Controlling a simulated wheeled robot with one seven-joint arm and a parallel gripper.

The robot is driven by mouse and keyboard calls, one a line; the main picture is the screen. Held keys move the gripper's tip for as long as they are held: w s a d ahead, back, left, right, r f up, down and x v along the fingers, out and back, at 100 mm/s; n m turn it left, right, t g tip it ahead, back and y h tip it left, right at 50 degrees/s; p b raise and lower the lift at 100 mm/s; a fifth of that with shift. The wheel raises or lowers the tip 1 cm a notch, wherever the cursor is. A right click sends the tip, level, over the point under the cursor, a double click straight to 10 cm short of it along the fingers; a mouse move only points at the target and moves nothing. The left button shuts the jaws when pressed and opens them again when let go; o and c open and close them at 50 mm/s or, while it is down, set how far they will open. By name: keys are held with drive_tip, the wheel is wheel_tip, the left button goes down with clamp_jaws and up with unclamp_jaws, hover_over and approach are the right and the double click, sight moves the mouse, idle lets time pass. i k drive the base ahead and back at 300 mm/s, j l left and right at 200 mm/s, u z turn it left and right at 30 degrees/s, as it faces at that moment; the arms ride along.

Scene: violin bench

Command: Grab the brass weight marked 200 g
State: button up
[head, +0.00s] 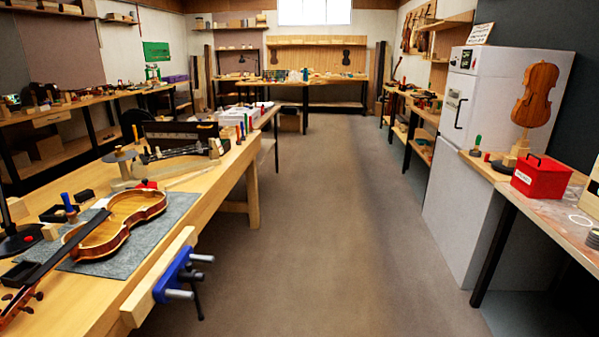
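I cannot make out a brass weight marked 200 g anywhere in the head view. Small items on the far and side benches are too small to tell apart. My gripper is not in view.
A violin (118,222) lies on a grey cloth (150,248) on the near left bench, with a blue vise (177,275) at its edge. A white cabinet (490,100) and a bench holding a red box (541,177) stand right. The floor (325,210) between is clear.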

sight(119, 153)
drive_tip(key=i+u, duration=0.25)
drive_tip(key=i, duration=0.3)
drive_tip(key=i+u, duration=0.25)
drive_tip(key=i, duration=0.25)
drive_tip(key=i+l+u, duration=0.2)
drive_tip(key=i, duration=0.35)
drive_tip(key=i+l+u, duration=0.25)
drive_tip(key=i, duration=0.25)
drive_tip(key=j, duration=0.1)
